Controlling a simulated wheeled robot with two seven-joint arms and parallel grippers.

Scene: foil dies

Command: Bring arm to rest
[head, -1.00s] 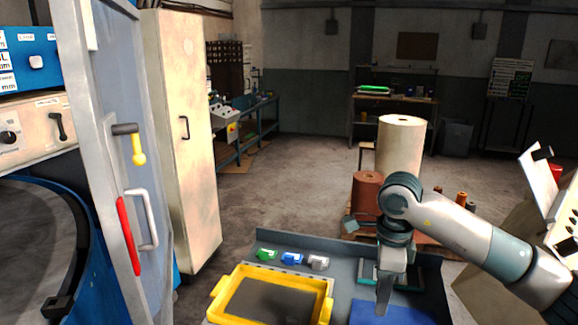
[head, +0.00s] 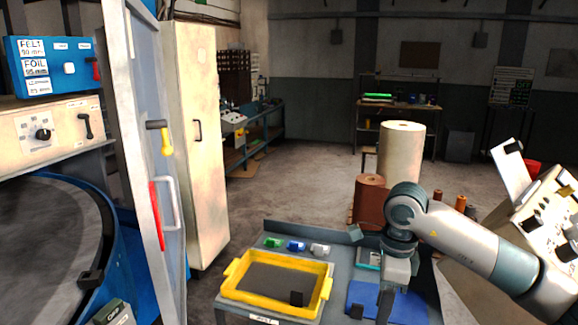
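My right arm comes in from the right, and my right gripper (head: 386,303) points down over the right part of the grey workbench (head: 345,262), near the blue mat (head: 412,306). My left arm and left gripper are outside the head view.
A yellow-rimmed tray (head: 231,287) stands on the bench, with green (head: 273,242), blue (head: 297,245) and grey (head: 320,250) pieces behind it. A dark block (head: 297,298) shows at the tray. A machine door (head: 140,110) stands left. A control panel (head: 545,215) is right.

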